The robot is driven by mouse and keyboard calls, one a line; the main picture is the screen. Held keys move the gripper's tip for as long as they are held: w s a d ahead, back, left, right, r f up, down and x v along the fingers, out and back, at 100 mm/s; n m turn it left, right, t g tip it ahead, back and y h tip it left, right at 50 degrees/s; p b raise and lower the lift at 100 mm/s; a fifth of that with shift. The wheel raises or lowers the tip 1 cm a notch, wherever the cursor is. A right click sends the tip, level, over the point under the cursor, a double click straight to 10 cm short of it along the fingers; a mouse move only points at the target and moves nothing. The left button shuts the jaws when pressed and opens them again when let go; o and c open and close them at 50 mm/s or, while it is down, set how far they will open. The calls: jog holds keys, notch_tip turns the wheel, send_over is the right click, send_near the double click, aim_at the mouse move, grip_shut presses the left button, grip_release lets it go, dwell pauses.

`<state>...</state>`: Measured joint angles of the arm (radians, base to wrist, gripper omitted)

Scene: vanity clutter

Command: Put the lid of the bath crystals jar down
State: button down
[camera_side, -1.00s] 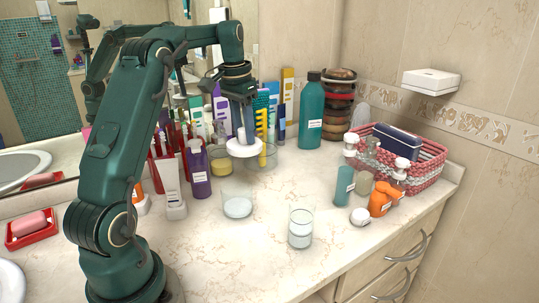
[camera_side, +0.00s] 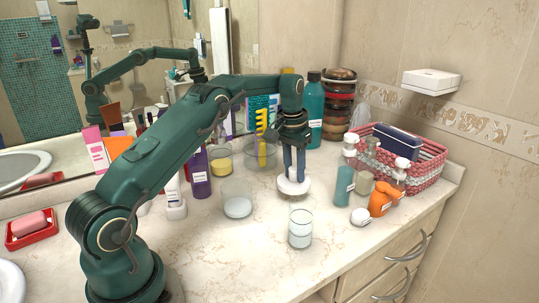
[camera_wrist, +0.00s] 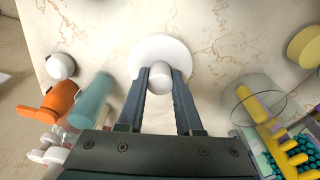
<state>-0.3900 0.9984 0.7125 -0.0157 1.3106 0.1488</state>
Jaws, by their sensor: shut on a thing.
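My gripper (camera_side: 293,174) is shut on the knob of a round white lid (camera_side: 293,187). In the wrist view, my gripper (camera_wrist: 160,76) has one finger on each side of the knob, and the lid disc (camera_wrist: 158,46) extends beyond the fingertips. The lid is level and very low over the counter; I cannot tell whether it touches. Open glass jars with pale contents stand near it: one to the left (camera_side: 237,205) and one in front (camera_side: 300,230). I cannot tell which is the bath crystals jar.
Bare counter (camera_side: 265,260) lies in front.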

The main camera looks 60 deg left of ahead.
aim_at(294, 183)
jog(key=shift+f, duration=2.05)
jog(key=shift+f, duration=0.15)
jog(key=c, duration=0.6)
grip_release()
